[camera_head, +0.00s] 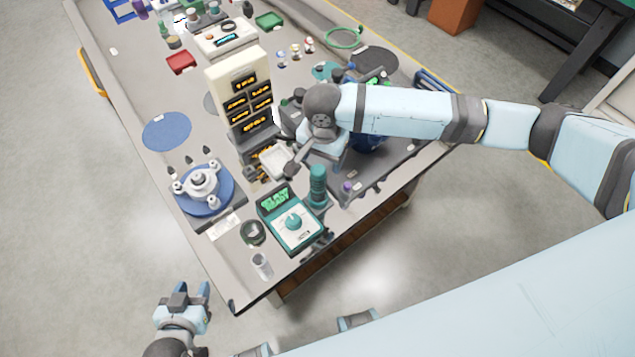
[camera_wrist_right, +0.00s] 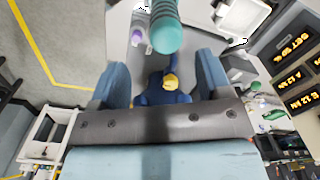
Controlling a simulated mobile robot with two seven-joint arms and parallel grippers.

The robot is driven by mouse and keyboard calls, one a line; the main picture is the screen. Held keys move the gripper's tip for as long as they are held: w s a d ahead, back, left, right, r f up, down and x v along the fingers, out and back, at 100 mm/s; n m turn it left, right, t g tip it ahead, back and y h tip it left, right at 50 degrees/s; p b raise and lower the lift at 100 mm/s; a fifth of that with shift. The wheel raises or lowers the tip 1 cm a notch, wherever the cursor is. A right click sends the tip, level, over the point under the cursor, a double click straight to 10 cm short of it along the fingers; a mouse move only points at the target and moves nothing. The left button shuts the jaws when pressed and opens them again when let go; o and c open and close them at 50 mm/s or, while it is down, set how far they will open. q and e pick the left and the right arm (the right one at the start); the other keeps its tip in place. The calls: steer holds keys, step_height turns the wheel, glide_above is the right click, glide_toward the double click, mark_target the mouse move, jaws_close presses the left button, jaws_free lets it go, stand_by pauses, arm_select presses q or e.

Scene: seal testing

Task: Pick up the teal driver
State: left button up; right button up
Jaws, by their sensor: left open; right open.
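A ribbed teal cylinder (camera_head: 318,185), which looks like the teal driver, stands upright near the table's front edge, beside the teal tester. In the right wrist view its rounded end (camera_wrist_right: 166,32) shows at the top centre, just beyond the fingers. My right gripper (camera_wrist_right: 163,78) is open, with its two blue fingers apart and nothing held. In the head view my right gripper is partly hidden by its own wrist, just behind the cylinder. My left gripper (camera_head: 190,290) is open and empty, off the table's front left side.
A teal tester with a green display (camera_head: 292,222) stands left of the cylinder. A cream tower with amber displays (camera_head: 243,85) rises behind. A blue round fixture (camera_head: 203,187) and a clear cup (camera_head: 262,265) are to the left. A blue object with a yellow part (camera_wrist_right: 168,95) shows below my right fingers.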

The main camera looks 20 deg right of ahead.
mark_target(319, 169)
step_height(319, 169, down, 3)
steer(key=shift+f, duration=0.15)
steer(key=shift+w+a+f+p, duration=0.15)
steer(key=shift+f, duration=1.2)
steer(key=shift+w+a+f+p, duration=0.15)
steer(key=shift+f, duration=1.15)
steer(key=c, duration=1.1)
steer(key=shift+r, duration=0.1)
